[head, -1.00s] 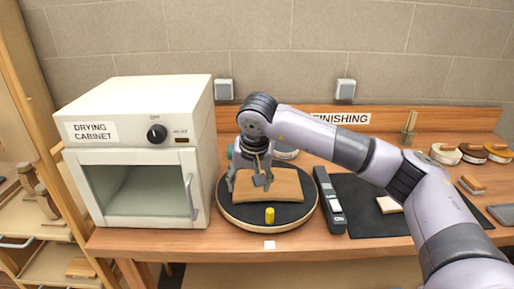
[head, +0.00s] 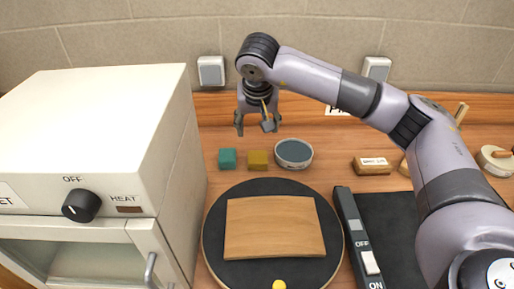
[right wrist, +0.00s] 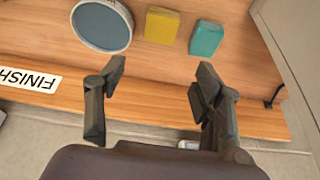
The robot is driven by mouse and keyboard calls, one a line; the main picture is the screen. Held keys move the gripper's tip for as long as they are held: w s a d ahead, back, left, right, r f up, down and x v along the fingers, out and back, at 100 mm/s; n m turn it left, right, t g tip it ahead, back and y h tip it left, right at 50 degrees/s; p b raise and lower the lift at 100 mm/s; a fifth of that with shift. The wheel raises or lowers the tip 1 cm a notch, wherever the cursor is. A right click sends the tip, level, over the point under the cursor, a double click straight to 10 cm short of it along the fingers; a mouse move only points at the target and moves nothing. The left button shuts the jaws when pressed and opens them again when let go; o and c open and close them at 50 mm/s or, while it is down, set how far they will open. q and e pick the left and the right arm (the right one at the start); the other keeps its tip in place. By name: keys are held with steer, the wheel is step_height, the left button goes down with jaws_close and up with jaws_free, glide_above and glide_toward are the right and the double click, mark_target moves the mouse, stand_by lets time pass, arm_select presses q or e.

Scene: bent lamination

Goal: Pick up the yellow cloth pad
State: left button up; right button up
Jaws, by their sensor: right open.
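The yellow cloth pad (head: 258,160) is a small mustard-yellow block on the wooden bench behind the round black turntable. It sits between a teal pad (head: 227,159) and a round grey-lidded tin (head: 293,153). My right gripper (head: 255,126) is open and empty, raised above and behind the pad in the head view. In the right wrist view the yellow pad (right wrist: 162,25) lies beyond the open fingers (right wrist: 160,98), between the tin (right wrist: 102,24) and the teal pad (right wrist: 207,36). Nothing touches the pad. My left gripper is not in view.
A bent wooden board (head: 275,228) lies on the turntable (head: 328,235). The white drying cabinet (head: 110,130) stands at the left. A switch bar (head: 356,235) lies right of the turntable. A wooden back rail (head: 215,108) runs along the wall behind the pads.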

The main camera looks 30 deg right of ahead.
step_height(320, 180, down, 2)
steer(key=p, duration=0.3)
glide_above(258, 157)
steer(key=s+a, duration=0.1)
steer(key=s, duration=0.1)
step_height(258, 157, down, 9)
steer(key=shift+r, duration=0.2)
steer(key=shift+w+f, duration=0.1)
steer(key=shift+f, duration=0.1)
steer(key=shift+w+d+f+p, duration=0.1)
steer(key=shift+f+p, duration=0.15)
steer(key=shift+p, duration=0.1)
steer(key=p+x, duration=0.1)
steer(key=x, duration=0.2)
steer(key=shift+f+p, duration=0.3)
steer(key=shift+f, duration=0.05)
steer(key=shift+w+d+f, duration=0.1)
steer(key=shift+w+f, duration=0.1)
steer(key=shift+f, duration=0.25)
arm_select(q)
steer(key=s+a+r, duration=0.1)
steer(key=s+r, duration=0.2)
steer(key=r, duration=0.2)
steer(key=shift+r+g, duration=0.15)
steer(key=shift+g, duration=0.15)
arm_select(e)
steer(key=c, duration=0.7)
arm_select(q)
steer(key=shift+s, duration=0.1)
